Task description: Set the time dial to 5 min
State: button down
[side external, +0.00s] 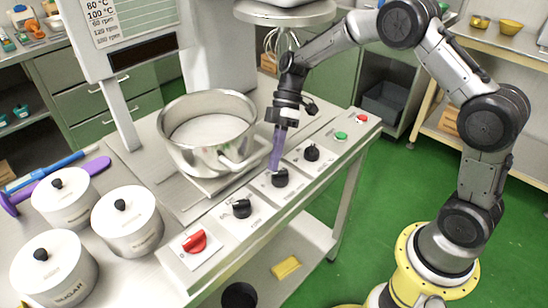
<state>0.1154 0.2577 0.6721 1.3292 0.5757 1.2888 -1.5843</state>
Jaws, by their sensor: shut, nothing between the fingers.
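A row of control panels runs along the front edge of the machine. It carries a red knob (195,241), then a black dial (242,208), a middle black dial (280,179) and a far black dial (311,153). The labels are too small to read, so I cannot tell which is the time dial or where its pointer stands. My gripper (273,168) points down with its purple fingers shut and empty. Its tips are just above or at the middle black dial; I cannot tell whether they touch it.
A steel kettle (180,157) stands close to the left of my gripper, its handle near the fingers. A green button (341,135) and a red button (361,118) sit at the panel's far end. Several white lidded canisters (127,232) stand at left. A mixing head (283,12) hangs above.

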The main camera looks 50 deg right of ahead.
jog(key=shift+s+d+f, duration=0.1)
jog(key=shift+s+d, duration=0.05)
jog(key=shift+s, duration=0.7)
jog(key=shift+w+d, duration=0.1)
jog(key=shift+w, duration=0.1)
jog(key=w+d, duration=0.1)
jog(key=d, duration=0.2)
jog(key=w+d+r, duration=0.1)
jog(key=w+d, duration=0.1)
jog(key=d, duration=0.2)
jog(key=w+d, duration=0.2)
jog(key=d, duration=0.2)
jog(key=shift+w+d+r, duration=0.1)
jog(key=shift+r, duration=0.05)
jog(key=shift+d, duration=0.15)
jog(key=s+a+r+m+t+h, duration=0.1)
jog(key=s+r+m, duration=0.3)
jog(key=s, duration=0.5)
jog(key=s+a+r+m+t+h, duration=0.2)
jog(key=s+r+m+t+h, duration=0.1)
jog(key=s, duration=0.6)
jog(key=s+a+r+m+t+h, duration=0.2)
jog(key=s+r+m+t, duration=0.2)
jog(key=s, duration=0.5)
notch_tip(320, 180, up, 2)
jog(key=m, duration=0.2)
jog(key=shift+s+r+m+h, duration=0.15)
jog(key=shift+s+m+h, duration=0.15)
jog(key=shift+h, duration=0.1)
